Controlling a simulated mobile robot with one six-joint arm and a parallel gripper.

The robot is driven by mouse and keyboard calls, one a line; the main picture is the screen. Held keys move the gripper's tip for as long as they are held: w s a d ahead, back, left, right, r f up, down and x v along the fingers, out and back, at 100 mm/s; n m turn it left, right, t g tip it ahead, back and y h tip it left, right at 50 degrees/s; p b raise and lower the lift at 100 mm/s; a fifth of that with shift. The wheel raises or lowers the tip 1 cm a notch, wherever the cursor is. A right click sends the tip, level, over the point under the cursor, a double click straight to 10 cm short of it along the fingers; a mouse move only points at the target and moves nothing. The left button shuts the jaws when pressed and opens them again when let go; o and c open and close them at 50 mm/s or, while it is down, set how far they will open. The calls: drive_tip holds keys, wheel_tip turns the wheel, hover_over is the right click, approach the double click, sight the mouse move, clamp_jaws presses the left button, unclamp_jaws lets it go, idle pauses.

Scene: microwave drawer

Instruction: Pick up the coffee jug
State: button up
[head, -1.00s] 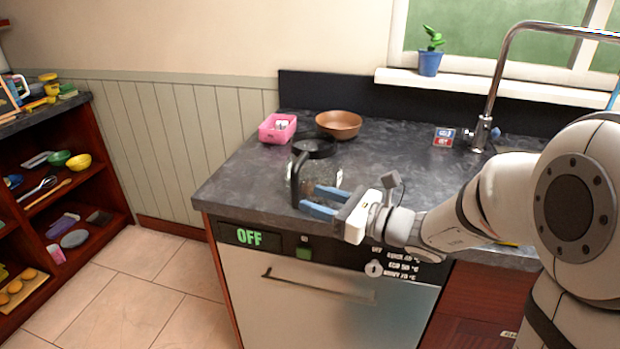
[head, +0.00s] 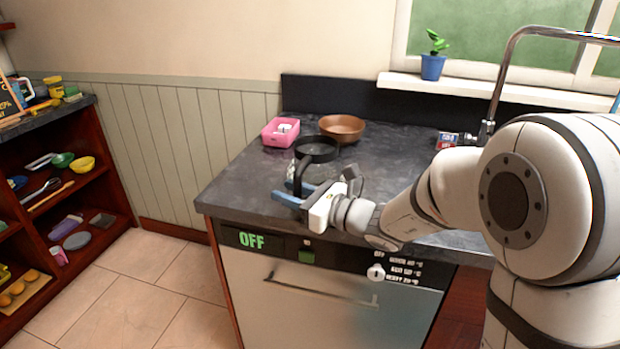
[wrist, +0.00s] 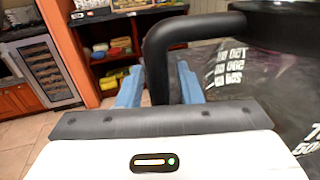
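The coffee jug is a clear glass jug with a black rim (head: 318,146) and a black handle (head: 298,176). It stands near the front left of the dark counter. My gripper (head: 296,192) is at the handle, with its blue fingers open on either side of it. In the wrist view the handle (wrist: 158,62) comes down between the two fingertips (wrist: 158,88). The exact finger contact is hard to tell.
A brown bowl (head: 342,127) and a pink container (head: 281,132) stand just behind the jug. A small red and blue box (head: 446,140) is near the tap (head: 487,130). Counter space right of the jug is clear.

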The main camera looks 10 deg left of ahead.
clamp_jaws()
drive_tip(key=shift+r, duration=0.1)
idle(0.4)
